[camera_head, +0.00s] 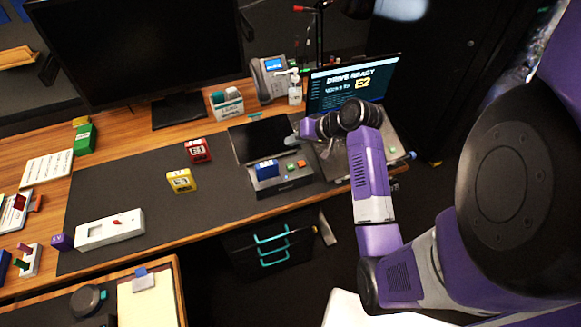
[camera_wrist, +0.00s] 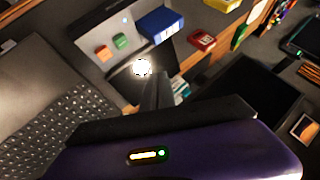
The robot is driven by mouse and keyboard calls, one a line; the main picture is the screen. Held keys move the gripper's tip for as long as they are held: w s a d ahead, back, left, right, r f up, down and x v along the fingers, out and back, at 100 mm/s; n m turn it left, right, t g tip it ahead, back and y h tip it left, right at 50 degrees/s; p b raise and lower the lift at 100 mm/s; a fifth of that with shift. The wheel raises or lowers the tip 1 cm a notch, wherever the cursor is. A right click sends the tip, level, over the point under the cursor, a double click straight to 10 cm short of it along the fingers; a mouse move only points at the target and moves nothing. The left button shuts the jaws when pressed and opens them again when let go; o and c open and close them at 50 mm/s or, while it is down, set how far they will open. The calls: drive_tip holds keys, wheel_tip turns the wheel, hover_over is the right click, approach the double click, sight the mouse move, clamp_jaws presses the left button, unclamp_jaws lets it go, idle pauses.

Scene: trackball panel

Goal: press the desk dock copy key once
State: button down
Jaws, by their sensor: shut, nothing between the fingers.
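The desk dock (camera_head: 285,185) is a grey box near the desk's front edge. A blue block (camera_head: 267,169) sits in its left part, and a green key (camera_head: 291,166) and an orange-red key (camera_head: 301,163) are on its right part. In the wrist view the dock (camera_wrist: 92,22) is at the top left with the orange key (camera_wrist: 103,53), green key (camera_wrist: 121,41) and blue block (camera_wrist: 160,25). I cannot read which key is copy. My gripper (camera_wrist: 156,88) is shut and empty, apart from the keys. In the head view my gripper (camera_head: 297,137) is small, behind the dock.
An open laptop (camera_head: 345,85) stands right of the dock, partly behind my arm. A dark flat screen (camera_head: 250,142) lies behind the dock. Red (camera_head: 198,150) and yellow (camera_head: 181,180) blocks lie on the dark mat (camera_head: 130,175) to the left. The mat between them and the dock is clear.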

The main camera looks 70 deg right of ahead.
drive_tip(key=b, duration=0.6)
hover_over(293, 168)
wheel_tip(293, 168, down, 6)
drive_tip(key=shift+d+r, duration=0.1)
drive_tip(key=shift+f+b, duration=0.55)
drive_tip(key=shift+f, duration=0.75)
drive_tip(key=shift+f, duration=0.1)
idle(0.5)
drive_tip(key=shift+f, duration=0.3)
drive_tip(key=shift+f, duration=0.45)
idle(0.8)
drive_tip(key=shift+r, duration=0.15)
drive_tip(key=shift+r+p, duration=0.7)
drive_tip(key=shift+p, duration=0.1)
drive_tip(key=shift+r, duration=0.15)
